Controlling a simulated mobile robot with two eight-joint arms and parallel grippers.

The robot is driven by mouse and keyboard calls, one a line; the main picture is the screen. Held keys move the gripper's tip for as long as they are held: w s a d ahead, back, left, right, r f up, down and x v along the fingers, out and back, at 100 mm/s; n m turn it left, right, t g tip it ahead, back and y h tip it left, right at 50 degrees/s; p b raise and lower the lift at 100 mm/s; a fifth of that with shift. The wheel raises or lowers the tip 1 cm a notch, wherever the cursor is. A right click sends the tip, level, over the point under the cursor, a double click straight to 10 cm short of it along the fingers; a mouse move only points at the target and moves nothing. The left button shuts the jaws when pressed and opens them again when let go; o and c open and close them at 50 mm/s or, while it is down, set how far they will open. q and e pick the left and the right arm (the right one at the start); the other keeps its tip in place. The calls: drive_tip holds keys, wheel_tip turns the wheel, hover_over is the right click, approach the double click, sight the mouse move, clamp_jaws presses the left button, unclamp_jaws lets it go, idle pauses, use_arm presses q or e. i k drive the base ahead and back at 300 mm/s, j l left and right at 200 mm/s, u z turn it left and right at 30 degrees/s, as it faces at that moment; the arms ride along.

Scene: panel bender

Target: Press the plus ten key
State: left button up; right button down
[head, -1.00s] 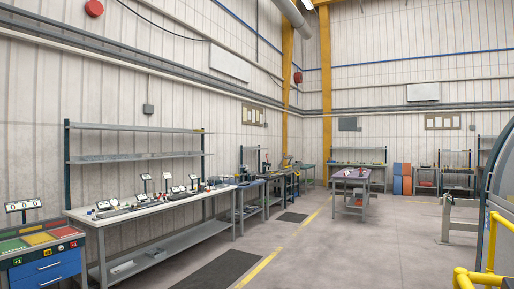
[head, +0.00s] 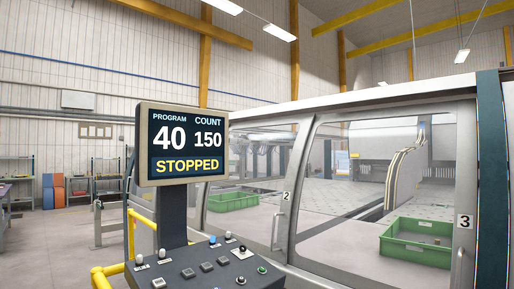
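The control console (head: 203,280) stands at the lower middle of the head view, close in front of me. Several square keys sit in a row across its sloping top, among them a grey key (head: 188,273) and another grey key (head: 206,267). Their markings are too small to read, so I cannot tell which one is plus ten. The display (head: 187,143) above the console reads PROGRAM 40, COUNT 150, STOPPED. Neither of my grippers is in view.
Levers and knobs, such as a black knob (head: 242,248), stand up behind the keys. A yellow rail (head: 108,272) is left of the console. The panel bender's glazed doors (head: 375,165) fill the right, with green crates (head: 415,241) inside. Floor is open at far left.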

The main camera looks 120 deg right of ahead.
sight(223, 260)
drive_tip(key=z, duration=3.1)
